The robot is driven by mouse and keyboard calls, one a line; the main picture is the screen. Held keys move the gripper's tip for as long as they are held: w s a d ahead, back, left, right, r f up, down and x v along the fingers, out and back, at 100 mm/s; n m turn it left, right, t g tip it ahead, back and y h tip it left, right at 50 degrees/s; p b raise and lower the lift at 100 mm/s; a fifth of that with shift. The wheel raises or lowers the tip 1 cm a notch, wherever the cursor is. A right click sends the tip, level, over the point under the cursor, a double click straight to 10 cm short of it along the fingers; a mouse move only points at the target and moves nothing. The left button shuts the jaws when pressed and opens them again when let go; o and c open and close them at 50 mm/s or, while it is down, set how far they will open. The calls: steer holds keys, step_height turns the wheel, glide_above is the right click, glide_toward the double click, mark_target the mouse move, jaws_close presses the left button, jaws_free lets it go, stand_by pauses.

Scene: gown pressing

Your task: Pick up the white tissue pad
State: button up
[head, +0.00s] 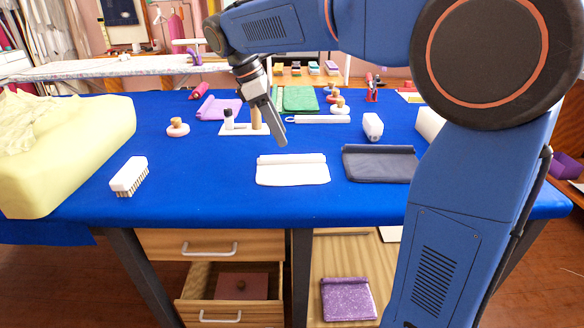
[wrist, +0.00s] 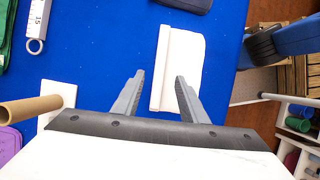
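The white tissue pad (head: 292,173) lies flat on the blue table near its front edge, with a rolled ridge along its far side. In the wrist view the pad (wrist: 188,62) lies beyond the fingertips, its ridge running between them and its lower end partly hidden by the right finger. My gripper (head: 281,143) hangs above the table, just behind the pad in the head view. In the wrist view my gripper (wrist: 160,75) has its fingers spread apart with nothing held between them.
A dark pad (head: 380,164) lies right of the white one. A brush (head: 129,175) and a large yellow cushion (head: 75,150) are at left. A white stand with a brown cylinder (wrist: 32,108) is close to my gripper. Table front edge is clear.

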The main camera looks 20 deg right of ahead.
mark_target(293, 155)
steer(key=shift+x, duration=3.5)
steer(key=shift+d+r, duration=0.15)
steer(key=shift+d, duration=0.05)
jaws_close()
